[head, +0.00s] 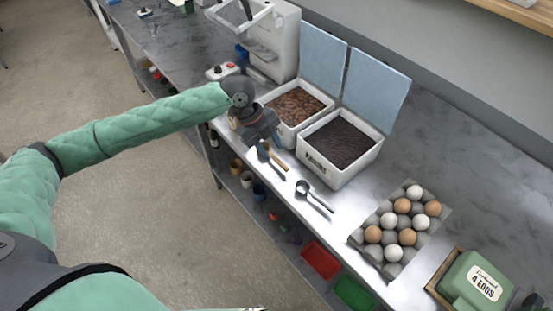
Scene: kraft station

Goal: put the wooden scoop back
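My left gripper (266,143) is over the front part of the steel counter, in front of the two ingredient bins, pointing down. A small tan, wooden-looking piece (277,162), perhaps part of the wooden scoop, shows just below its fingers. The gripper hides much of that spot. I cannot tell whether the fingers are around this piece or only near it.
A white bin of brown pieces (297,105) and a white bin of dark contents (340,141) stand behind, blue lids raised. An egg tray (405,223) and green egg carton (474,281) are at the right. A white machine (272,45) stands behind the arm.

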